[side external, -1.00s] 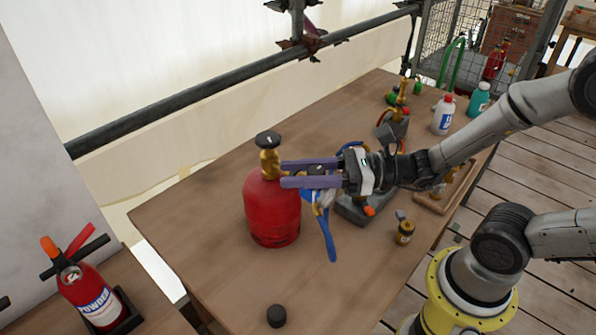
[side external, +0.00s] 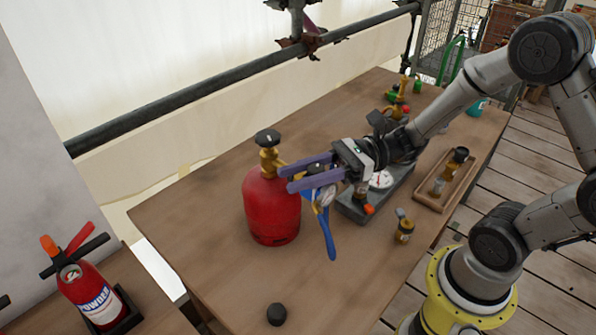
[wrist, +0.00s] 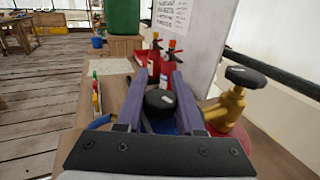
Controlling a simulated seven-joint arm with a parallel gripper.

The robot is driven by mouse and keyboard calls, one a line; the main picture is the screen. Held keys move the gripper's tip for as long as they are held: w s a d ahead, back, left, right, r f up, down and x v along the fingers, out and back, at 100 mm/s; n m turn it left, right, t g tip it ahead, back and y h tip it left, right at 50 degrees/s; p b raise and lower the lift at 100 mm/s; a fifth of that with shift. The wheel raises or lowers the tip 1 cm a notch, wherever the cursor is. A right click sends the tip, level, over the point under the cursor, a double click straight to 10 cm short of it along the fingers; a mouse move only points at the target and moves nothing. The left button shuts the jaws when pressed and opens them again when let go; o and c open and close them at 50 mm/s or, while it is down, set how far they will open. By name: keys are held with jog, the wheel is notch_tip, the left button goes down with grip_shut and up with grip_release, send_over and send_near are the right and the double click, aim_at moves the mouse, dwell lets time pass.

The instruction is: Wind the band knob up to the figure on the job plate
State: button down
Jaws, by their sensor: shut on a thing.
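A black knob (wrist: 160,98) with a pale mark on its top sits between my two purple fingers in the wrist view. My gripper (side external: 287,178) is shut on this knob, and the finger ends reach past it toward the red gas cylinder (side external: 271,208). In the side view the fingers mostly hide the knob. Below it are a pale metal body and a blue hose (side external: 328,238). The cylinder has a brass valve (side external: 269,162) with its own black handwheel (side external: 268,138), left of my fingers. I cannot make out a readable figure or identify a job plate.
A white-faced gauge (side external: 381,180) on a grey base stands behind my gripper. A wooden tray (side external: 430,203), a small brass fitting (side external: 404,227) and a black cap (side external: 277,314) are on the bench. A red extinguisher (side external: 92,292) stands at lower left. The bench's front left is mostly clear.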

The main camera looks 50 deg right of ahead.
jog(key=shift+s+d+n+g+h, duration=0.1)
jog(key=shift+s+n+g+h, duration=0.4)
jog(key=shift+n+g, duration=2.2)
jog(key=shift+s+d+n+g+h, duration=0.1)
jog(key=shift+s+n+g+h, duration=0.4)
jog(key=shift+n+g, duration=2.2)
jog(key=shift+s+d+n+g+h, duration=0.1)
jog(key=shift+s+n+g+h, duration=0.7)
jog(key=shift+g, duration=3.4)
jog(key=shift+w+n+y, duration=0.15)
jog(key=shift+n+y, duration=0.15)
jog(key=shift+n, duration=0.2)
jog(key=c, duration=0.5)
grip_release()
